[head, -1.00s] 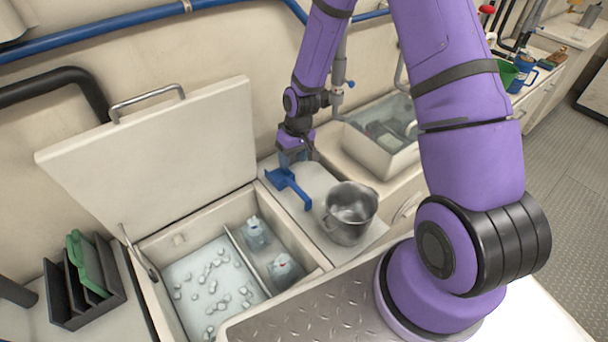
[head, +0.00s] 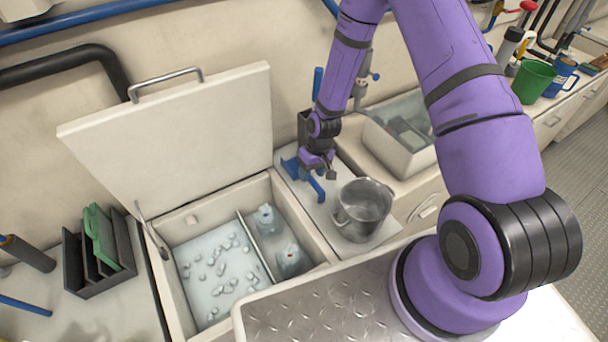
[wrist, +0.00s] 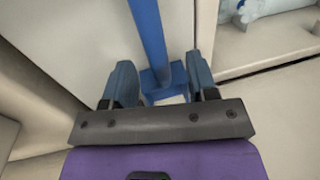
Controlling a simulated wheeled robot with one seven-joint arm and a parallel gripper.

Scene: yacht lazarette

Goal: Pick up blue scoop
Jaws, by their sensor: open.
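The blue scoop appears as branching blue parts (head: 317,187) low on the narrow counter left of the steel pot, partly hidden by my gripper (head: 318,168). A blue upright bar (head: 317,83) shows behind my arm; I cannot tell whether it belongs to the same piece. In the wrist view, a long blue handle (wrist: 149,38) runs down from the top edge to a blue block between the two spread fingers of my gripper (wrist: 160,82). My gripper is open around that line of sight, with pale gaps between block and fingers. Contact is unclear.
A steel pot (head: 362,211) stands just right of my gripper. Left is an open ice bin (head: 305,225) with a raised lid (head: 175,135) and bottles. A sink (head: 385,148) lies behind right. A dark rack (head: 84,283) holds a green board.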

